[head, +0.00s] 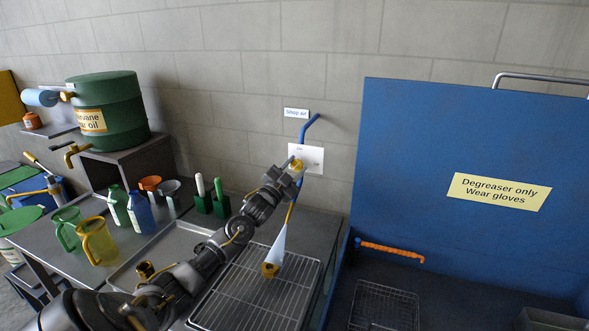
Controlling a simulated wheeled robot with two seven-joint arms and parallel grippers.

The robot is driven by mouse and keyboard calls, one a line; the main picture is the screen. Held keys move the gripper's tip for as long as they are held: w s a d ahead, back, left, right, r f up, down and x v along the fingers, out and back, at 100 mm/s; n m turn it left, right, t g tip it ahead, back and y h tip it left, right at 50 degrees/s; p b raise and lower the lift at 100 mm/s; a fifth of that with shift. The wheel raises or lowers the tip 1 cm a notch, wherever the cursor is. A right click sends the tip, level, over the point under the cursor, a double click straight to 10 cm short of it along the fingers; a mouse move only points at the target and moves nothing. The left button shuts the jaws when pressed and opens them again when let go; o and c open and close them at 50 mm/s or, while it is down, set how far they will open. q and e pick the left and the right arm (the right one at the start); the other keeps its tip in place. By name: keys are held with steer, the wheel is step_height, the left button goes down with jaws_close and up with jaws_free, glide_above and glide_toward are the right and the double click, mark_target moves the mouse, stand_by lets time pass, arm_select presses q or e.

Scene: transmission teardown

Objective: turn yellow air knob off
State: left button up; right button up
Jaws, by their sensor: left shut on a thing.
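The yellow air knob (297,165) is on the wall in front of a white plate (313,158), below a small "Shop air" sign (296,113). A blue pipe (309,127) runs down the wall to it. My left gripper (292,169) reaches up from the lower left and is shut on the knob. The gripper covers part of the knob, and its exact angle is hard to tell. My right gripper is not in view.
A wire rack (245,297) lies below the arm, with a pale blue cone-shaped item (279,246) above it. Pitchers and bottles (139,212) stand on the bench at left. A blue panel (400,150) rises at right beside the knob.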

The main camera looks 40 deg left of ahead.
arm_select(q)
steer(key=m+g+h, duration=0.1)
steer(key=m, duration=0.2)
steer(key=m+h, duration=0.1)
steer(key=m, duration=0.2)
steer(key=shift+r+m+g, duration=0.1)
steer(key=shift+m+g, duration=0.2)
steer(key=shift+g, duration=0.1)
steer(key=shift+m+g, duration=0.8)
steer(key=shift+m, duration=1.4)
steer(key=o, duration=1)
steer(key=shift+s+a+f+b, duration=0.1)
steer(key=shift+s+f+b, duration=0.1)
steer(key=shift+s+b, duration=0.3)
steer(key=shift+s+a+r+b, duration=0.15)
steer(key=shift+s+b, duration=0.65)
steer(key=shift+s, duration=1.7)
steer(key=shift+s+a+r+b, duration=0.1)
steer(key=shift+s+b, duration=0.65)
steer(key=shift+s, duration=1.7)
